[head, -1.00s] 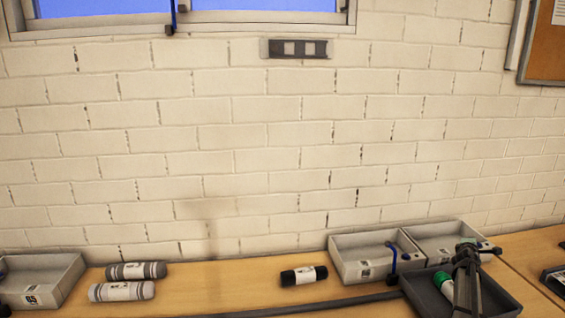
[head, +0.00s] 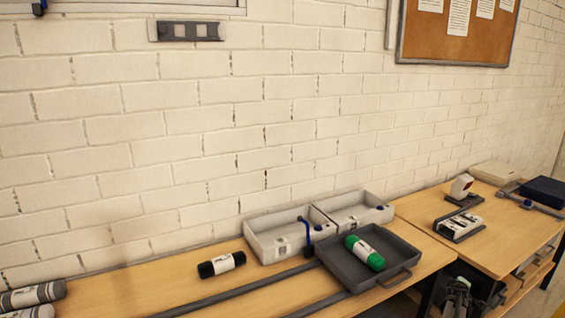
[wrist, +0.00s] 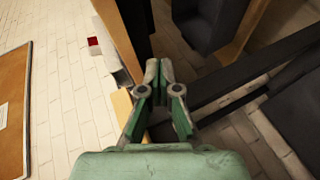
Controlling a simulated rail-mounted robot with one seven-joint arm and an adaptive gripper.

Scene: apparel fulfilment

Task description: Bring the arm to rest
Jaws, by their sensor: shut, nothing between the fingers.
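My gripper (wrist: 158,68) is shut and empty in the wrist view, its fingertips together. In the head view my gripper (head: 458,292) shows at the lower right, in front of the gap between the two benches and apart from the tray. A dark grey tray (head: 398,277) with a handle sits on the left bench. A rolled green garment with a white label (head: 365,252) lies in it, and nothing holds it.
Two light grey bins (head: 268,246) stand behind the tray. A black roll (head: 221,263) lies left of them, and grey rolls (head: 32,294) lie at the far left. A scanner (head: 462,187) and a label device (head: 459,228) sit on the right bench (head: 505,240). A dark rail runs along the left bench.

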